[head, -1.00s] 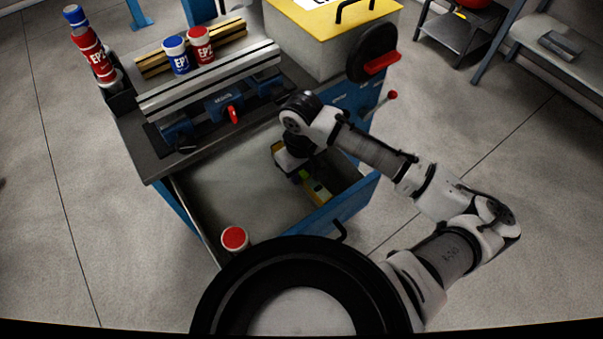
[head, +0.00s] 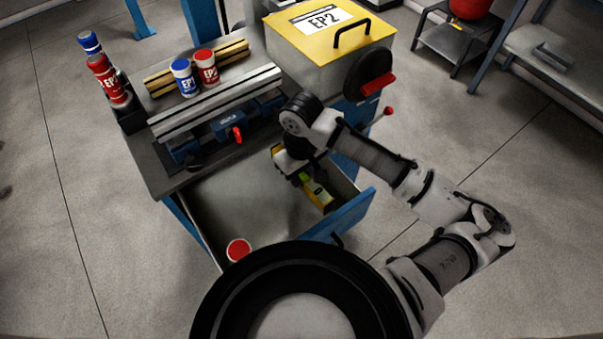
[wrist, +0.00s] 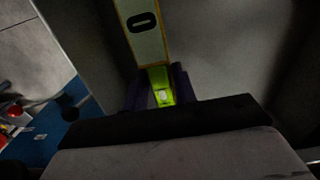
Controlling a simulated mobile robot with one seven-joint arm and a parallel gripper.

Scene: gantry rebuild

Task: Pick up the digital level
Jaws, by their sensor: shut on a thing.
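The digital level is a yellow bar with a bright green vial section. In the head view the level (head: 319,194) is at the right side of the open drawer, partly hidden by my gripper (head: 303,174). I cannot tell whether the level touches the drawer floor.
The blue-fronted drawer (head: 352,212) holds a red-capped container (head: 238,250) at its near left. The worktop above carries metal rails (head: 215,105), a blue and a red EP1 and EP2 pot, and bottles at left. A yellow-lidded EP2 box (head: 290,30) stands behind.

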